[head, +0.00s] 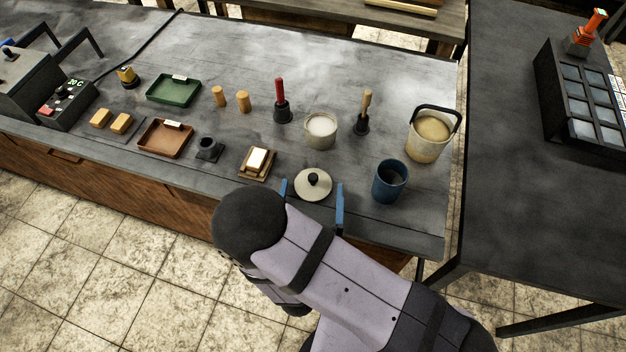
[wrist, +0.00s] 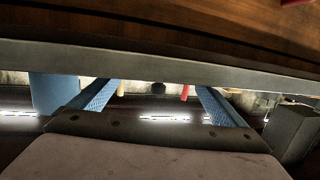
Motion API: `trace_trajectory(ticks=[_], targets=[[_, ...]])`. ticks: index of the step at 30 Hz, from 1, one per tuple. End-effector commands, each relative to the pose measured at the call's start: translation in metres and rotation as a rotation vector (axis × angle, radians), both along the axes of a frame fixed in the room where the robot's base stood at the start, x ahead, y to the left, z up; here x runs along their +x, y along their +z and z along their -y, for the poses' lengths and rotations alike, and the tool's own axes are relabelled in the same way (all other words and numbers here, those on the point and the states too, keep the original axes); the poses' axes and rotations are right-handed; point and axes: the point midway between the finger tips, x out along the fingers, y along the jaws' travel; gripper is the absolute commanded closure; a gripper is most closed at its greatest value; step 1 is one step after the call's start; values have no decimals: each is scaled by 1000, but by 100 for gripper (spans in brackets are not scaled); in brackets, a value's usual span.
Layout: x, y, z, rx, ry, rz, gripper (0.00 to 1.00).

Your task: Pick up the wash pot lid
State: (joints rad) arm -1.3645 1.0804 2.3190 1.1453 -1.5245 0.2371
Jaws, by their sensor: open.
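The wash pot lid (head: 304,190) is a pale round disc with a black knob (head: 314,178). It lies near the front edge of the bench in the head view. My gripper (head: 312,196) is open and empty, with one blue finger on each side of the lid. I cannot tell whether either finger touches it. In the wrist view my gripper (wrist: 158,88) shows two widely parted blue fingers. A small dark shape between them may be the knob; the lid's disc is not clear there.
A blue cup (head: 388,186) stands close right of the gripper, and a wooden holder with a pale block (head: 258,160) stands left. Behind are a grey pot with white contents (head: 321,131), a red-handled tool (head: 281,100), a wood-handled tool (head: 364,115) and a bucket (head: 428,145).

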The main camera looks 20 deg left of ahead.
Motion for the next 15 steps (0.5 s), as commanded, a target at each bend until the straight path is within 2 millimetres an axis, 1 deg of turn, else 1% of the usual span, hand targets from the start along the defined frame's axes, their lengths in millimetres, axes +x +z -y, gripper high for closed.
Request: trace_trajectory(ticks=[3, 11, 14, 15], targets=[[6, -1, -1, 0, -1, 0, 5], [7, -1, -1, 0, 1, 0, 5], [7, -1, -1, 0, 1, 0, 27], [7, -1, -1, 0, 1, 0, 36]])
